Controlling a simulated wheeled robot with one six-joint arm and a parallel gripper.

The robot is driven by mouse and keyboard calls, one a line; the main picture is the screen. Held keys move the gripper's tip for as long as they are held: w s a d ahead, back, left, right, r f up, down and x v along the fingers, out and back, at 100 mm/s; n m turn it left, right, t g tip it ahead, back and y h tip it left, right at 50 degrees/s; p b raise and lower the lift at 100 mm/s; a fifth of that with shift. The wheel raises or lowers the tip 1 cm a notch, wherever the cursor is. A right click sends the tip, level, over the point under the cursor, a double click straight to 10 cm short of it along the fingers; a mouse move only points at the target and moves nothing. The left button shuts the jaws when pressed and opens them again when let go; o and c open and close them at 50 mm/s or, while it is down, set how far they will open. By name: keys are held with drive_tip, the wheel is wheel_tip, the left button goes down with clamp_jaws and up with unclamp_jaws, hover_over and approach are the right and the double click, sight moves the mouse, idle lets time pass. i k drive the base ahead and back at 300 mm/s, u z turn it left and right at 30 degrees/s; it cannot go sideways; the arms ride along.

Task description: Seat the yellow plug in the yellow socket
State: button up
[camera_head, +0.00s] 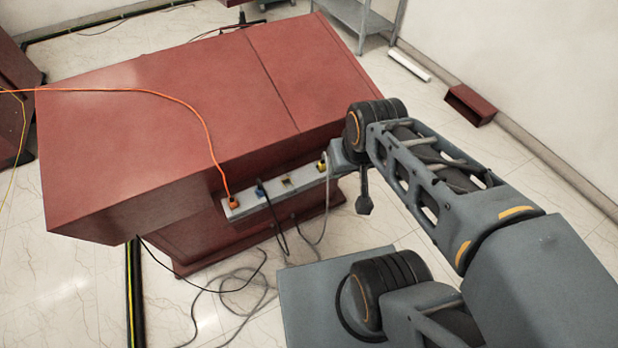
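A small yellow plug (322,167) with a grey cable is at the right end of the grey socket strip (266,206). I cannot tell whether it is fully in, only resting there, or at a slight tilt.
An orange plug (233,201) and a blue plug (260,189) are on the strip left of the yellow socket. The strip runs along the red cabinet (190,110). Loose grey and black cables (240,285) lie on the floor below. A grey shelf (357,18) stands behind.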

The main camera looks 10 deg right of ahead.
sight(277, 188)
drive_tip(key=u, duration=0.05)
drive_tip(key=k, duration=0.5)
drive_tip(key=u, duration=1.5)
drive_tip(key=i, duration=1.35)
drive_tip(key=z, duration=2.45)
